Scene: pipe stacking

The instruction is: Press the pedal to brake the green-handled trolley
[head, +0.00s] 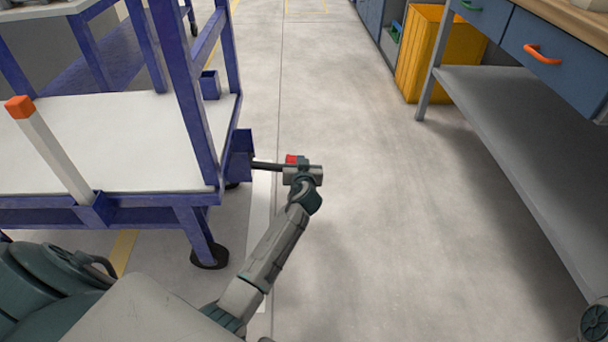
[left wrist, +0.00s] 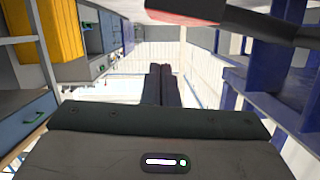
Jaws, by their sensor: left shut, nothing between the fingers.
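The blue-framed trolley (head: 205,110) with white shelves stands at the left of the head view. A dark pedal arm (head: 266,165) sticks out to the right from a bracket at its corner and ends in a red pad (head: 291,158). My left gripper (head: 303,172) is at that red end, partly covering it; I cannot tell whether they touch. In the left wrist view the red pad (left wrist: 185,14) and dark arm cross the top, close to the camera. My left fingers (left wrist: 162,78) are shut and empty. No green handle shows on the trolley. My right gripper is not in view.
A white lever with an orange tip (head: 20,106) rises from the trolley's near side. A workbench with blue drawers (head: 560,60) and a grey lower shelf (head: 510,110) stands at right, by a yellow bin (head: 425,55). The floor between is clear.

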